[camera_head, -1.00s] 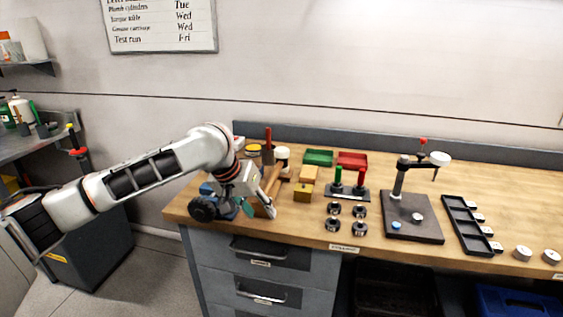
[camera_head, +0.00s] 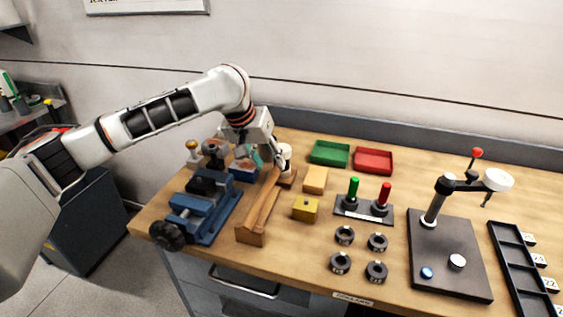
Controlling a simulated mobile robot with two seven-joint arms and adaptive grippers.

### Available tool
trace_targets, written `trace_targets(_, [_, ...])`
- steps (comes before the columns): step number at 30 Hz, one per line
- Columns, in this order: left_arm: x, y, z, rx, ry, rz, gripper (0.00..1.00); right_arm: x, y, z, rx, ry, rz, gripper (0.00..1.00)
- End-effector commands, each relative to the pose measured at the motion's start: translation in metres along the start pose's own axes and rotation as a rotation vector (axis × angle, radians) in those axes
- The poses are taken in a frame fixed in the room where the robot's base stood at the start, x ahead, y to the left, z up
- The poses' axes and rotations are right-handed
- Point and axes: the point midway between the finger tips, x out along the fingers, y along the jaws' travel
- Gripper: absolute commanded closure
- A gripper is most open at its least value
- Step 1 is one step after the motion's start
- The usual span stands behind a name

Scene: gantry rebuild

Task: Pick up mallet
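The mallet seems to be the piece with a pale, round head (camera_head: 286,153) and a wooden handle at the back left of the bench. Its handle seems to lie along a long wooden rest (camera_head: 257,219), and part of it is hidden by my gripper. My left gripper (camera_head: 268,159) points down beside the pale head, at the far end of the rest. Its fingers look apart, with nothing clearly between them. I cannot tell whether they touch the mallet. My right gripper is not in view.
A blue vise (camera_head: 205,205) stands left of the rest. A yellow block (camera_head: 305,209), a green tray (camera_head: 330,152), a red tray (camera_head: 373,160) and a pin stand (camera_head: 364,209) are to the right. Several black rings lie in front. A dark-based fixture (camera_head: 450,258) stands farther right.

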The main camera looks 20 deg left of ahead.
Motion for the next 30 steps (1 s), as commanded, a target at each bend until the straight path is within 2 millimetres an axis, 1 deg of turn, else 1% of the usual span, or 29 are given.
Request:
trace_targets(1, [0.008, 0.001, 0.002, -0.001, -0.003, 0.001, 0.64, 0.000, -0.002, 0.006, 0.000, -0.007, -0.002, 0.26])
trace_targets(4, [0.016, 0.001, 0.001, 0.001, -0.001, 0.001, 0.64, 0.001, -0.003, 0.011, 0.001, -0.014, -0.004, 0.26])
trace_targets(8, [0.025, 0.000, 0.001, 0.001, -0.002, 0.001, 0.64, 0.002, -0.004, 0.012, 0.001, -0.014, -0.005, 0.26])
trace_targets(16, [0.063, -0.001, 0.001, -0.001, -0.002, 0.001, 0.64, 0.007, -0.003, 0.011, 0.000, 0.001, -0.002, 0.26])
trace_targets(19, [0.068, -0.001, 0.000, 0.002, 0.000, 0.000, 0.64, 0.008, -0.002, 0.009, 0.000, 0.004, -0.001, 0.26])
trace_targets(24, [0.067, -0.001, -0.001, 0.002, 0.001, 0.000, 0.64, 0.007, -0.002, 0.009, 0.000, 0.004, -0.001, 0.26])
trace_targets(25, [0.067, -0.001, -0.001, 0.002, 0.001, 0.000, 0.69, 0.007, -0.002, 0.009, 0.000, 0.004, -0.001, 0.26])
trace_targets(28, [0.067, -0.001, -0.001, 0.002, 0.001, 0.000, 0.95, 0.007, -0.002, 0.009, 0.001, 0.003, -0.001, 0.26])
trace_targets(29, [0.067, -0.001, -0.001, 0.002, 0.001, 0.000, 1.00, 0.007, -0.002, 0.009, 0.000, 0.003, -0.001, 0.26])
trace_targets(30, [0.067, -0.001, -0.001, 0.001, 0.001, 0.000, 1.00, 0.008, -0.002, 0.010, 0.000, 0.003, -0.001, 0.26])
